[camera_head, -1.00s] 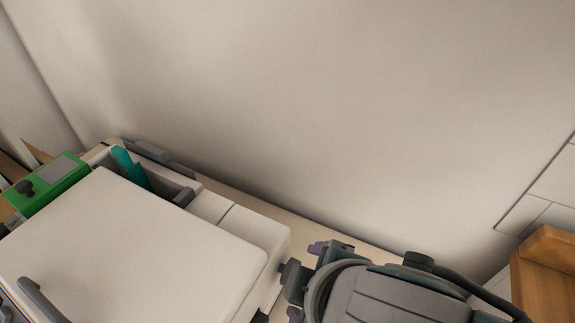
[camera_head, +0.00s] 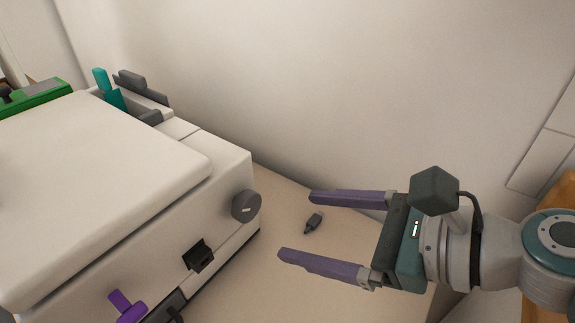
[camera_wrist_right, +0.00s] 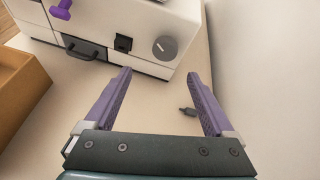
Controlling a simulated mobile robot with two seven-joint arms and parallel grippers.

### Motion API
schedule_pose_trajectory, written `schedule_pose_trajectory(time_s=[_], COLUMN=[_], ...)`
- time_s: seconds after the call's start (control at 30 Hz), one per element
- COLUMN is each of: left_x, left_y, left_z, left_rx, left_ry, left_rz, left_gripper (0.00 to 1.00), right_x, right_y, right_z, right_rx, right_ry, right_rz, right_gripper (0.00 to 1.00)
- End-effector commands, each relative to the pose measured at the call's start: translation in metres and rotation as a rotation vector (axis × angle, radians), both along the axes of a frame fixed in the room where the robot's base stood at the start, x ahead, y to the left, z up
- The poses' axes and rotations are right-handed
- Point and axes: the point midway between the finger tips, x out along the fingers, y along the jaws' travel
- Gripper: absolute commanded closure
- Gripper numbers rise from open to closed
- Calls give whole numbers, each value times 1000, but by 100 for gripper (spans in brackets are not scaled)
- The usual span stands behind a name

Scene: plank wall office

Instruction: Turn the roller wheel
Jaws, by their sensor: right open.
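The roller wheel is a round dark grey knob (camera_head: 246,206) with a light mark on its face. It sits on the side of a white machine (camera_head: 90,180), near that side's right end. The wheel also shows in the right wrist view (camera_wrist_right: 165,48), ahead of the fingers. My right gripper (camera_head: 296,225) is open and empty. Its two purple fingers point left toward the wheel, with a clear gap between fingertips and wheel. In the right wrist view the gripper (camera_wrist_right: 160,78) has its fingers spread wide below the wheel. My left gripper is not in view.
A small dark plug-like object (camera_head: 314,222) lies on the tabletop (camera_head: 285,190). The machine's side also has a black square socket (camera_head: 198,256) and a purple knob (camera_head: 126,306). A brown box (camera_wrist_right: 20,85) stands at the wrist view's left. A pale wall rises behind.

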Motion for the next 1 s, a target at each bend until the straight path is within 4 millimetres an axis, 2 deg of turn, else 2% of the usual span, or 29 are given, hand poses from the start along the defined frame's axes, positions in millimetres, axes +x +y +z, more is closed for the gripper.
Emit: schedule_pose_trajectory(time_s=[0.17,0.6,0.77,1.0], left_x=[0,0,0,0], left_y=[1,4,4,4], left_z=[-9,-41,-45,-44], left_rx=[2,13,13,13], left_ry=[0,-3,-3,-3], left_rz=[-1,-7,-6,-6], left_gripper=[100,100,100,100], right_x=[10,50,55,55], right_y=[5,63,71,72], right_z=[-3,-34,-35,-35], right_rx=[83,74,73,72], right_ry=[49,45,45,45], right_rz=[-58,-54,-54,-53], right_gripper=[11,11,11,11])
